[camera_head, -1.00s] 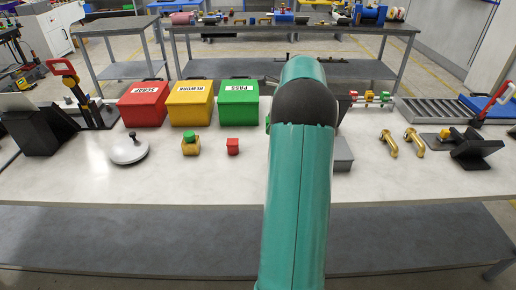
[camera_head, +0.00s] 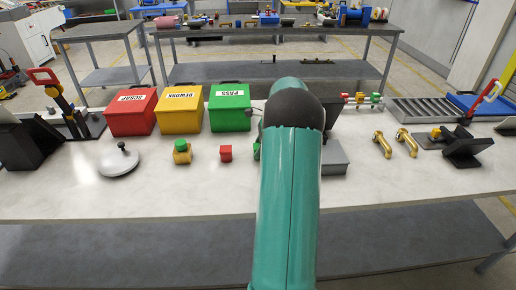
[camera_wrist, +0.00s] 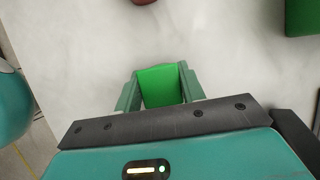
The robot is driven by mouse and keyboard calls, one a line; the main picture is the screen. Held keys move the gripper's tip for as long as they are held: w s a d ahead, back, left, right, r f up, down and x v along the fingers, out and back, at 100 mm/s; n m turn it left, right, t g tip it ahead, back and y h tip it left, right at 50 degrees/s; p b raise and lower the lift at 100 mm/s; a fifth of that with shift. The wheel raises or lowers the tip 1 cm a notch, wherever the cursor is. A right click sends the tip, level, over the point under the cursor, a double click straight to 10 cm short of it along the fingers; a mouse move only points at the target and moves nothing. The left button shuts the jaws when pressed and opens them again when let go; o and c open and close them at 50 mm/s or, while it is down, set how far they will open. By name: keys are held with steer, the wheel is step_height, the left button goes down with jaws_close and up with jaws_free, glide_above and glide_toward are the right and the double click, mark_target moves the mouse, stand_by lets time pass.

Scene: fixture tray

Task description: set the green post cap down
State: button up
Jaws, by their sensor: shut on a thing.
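The green post cap (camera_wrist: 160,86) shows in the wrist view between the two fingers of my gripper (camera_wrist: 160,88). My gripper is shut on it, with a finger against each side. The pale tabletop lies beyond it; I cannot tell whether the cap touches the table. In the head view my teal arm hides most of the gripper. Only a sliver of green shows at the arm's left edge, right of the red cube (camera_head: 226,153).
A grey block (camera_head: 335,160) and brass fittings (camera_head: 382,145) lie right. The table's front strip is clear.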

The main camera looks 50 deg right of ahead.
steer(key=shift+f, duration=0.2)
steer(key=o, duration=0.9)
steer(key=shift+o, duration=0.2)
steer(key=v, duration=1.2)
steer(key=w+a+r+n+h, duration=0.1)
steer(key=a+r+n, duration=0.3)
steer(key=a, duration=0.6)
steer(key=w+a+r+n, duration=0.2)
steer(key=a+r+n, duration=0.25)
steer(key=a, duration=0.65)
steer(key=w+a+r+n+h, duration=0.1)
steer(key=a+r+n, duration=0.3)
steer(key=a, duration=0.6)
steer(key=s+a+f+n+t, duration=0.1)
steer(key=s+a+f+n, duration=0.1)
steer(key=s+a+n, duration=0.5)
steer(key=s+a+f+n+t+h, duration=0.1)
steer(key=s+a+f+n, duration=0.2)
steer(key=s+a+n, duration=0.4)
steer(key=a+n, duration=0.1)
steer(key=a, duration=0.5)
steer(key=shift+s+a, duration=0.3)
steer(key=shift+a, duration=0.1)
